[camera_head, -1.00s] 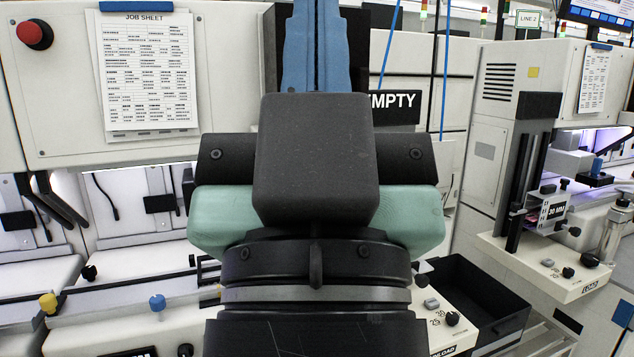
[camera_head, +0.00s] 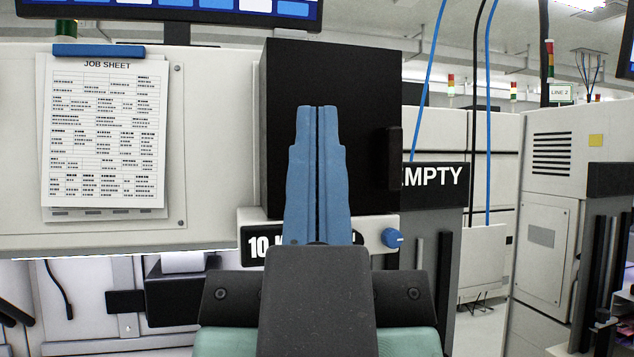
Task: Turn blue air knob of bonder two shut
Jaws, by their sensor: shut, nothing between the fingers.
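My gripper (camera_head: 318,112) points away from me with its two blue fingers pressed together and nothing between them. Its tips are in front of a black box on a pale machine. A blue knob (camera_head: 393,238) with a small white mark sits at the right end of a pale panel (camera_head: 385,220), below and right of the fingertips, apart from them in the picture. A label beginning with "10" on this panel is partly hidden by my fingers. I cannot read a bonder number, nor tell whether this is the air knob.
The black box (camera_head: 280,120) stands behind my fingers. A job sheet (camera_head: 105,130) hangs at left on the machine front. An "EMPTY" sign (camera_head: 435,188) is at right. Blue and black lines hang behind it. Another pale machine (camera_head: 550,150) stands farther right, across a gap.

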